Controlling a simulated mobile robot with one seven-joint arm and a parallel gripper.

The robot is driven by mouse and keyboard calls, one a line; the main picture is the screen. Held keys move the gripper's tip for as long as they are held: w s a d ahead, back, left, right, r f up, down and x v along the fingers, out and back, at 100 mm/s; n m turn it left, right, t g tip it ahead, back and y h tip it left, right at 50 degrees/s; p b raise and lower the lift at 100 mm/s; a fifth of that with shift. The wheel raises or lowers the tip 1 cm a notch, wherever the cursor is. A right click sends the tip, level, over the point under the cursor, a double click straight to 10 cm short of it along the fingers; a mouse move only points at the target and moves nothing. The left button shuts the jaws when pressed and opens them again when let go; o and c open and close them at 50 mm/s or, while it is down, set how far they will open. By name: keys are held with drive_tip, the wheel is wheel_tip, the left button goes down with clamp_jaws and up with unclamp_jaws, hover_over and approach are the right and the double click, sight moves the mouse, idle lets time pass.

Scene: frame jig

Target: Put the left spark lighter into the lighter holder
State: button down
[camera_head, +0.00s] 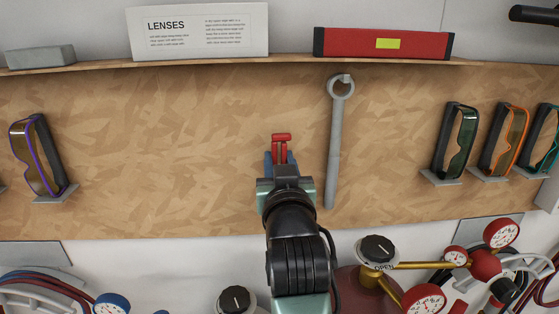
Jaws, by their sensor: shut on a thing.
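My gripper (281,160) is in the middle of the view, in front of the wooden board, with its blue fingers pointing away from me. It is shut on a small red thing (281,138), which seems to be the spark lighter. Its red top stands up just past the fingertips, and the rest is hidden by the gripper and arm. I cannot make out a second spark lighter or the lighter holder.
A grey ring-ended wrench (335,150) hangs close to the right of my gripper. Safety glasses sit on brackets at left (37,155) and right (455,143). A shelf (290,67) bears a LENSES sign (198,32) and a red-black level (383,43). Gauges (424,300) and valves stand below.

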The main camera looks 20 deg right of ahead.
drive_tip(key=shift+f, duration=0.3)
drive_tip(key=c, duration=0.5)
unclamp_jaws()
drive_tip(key=b+v, duration=0.5)
drive_tip(key=v, duration=0.8)
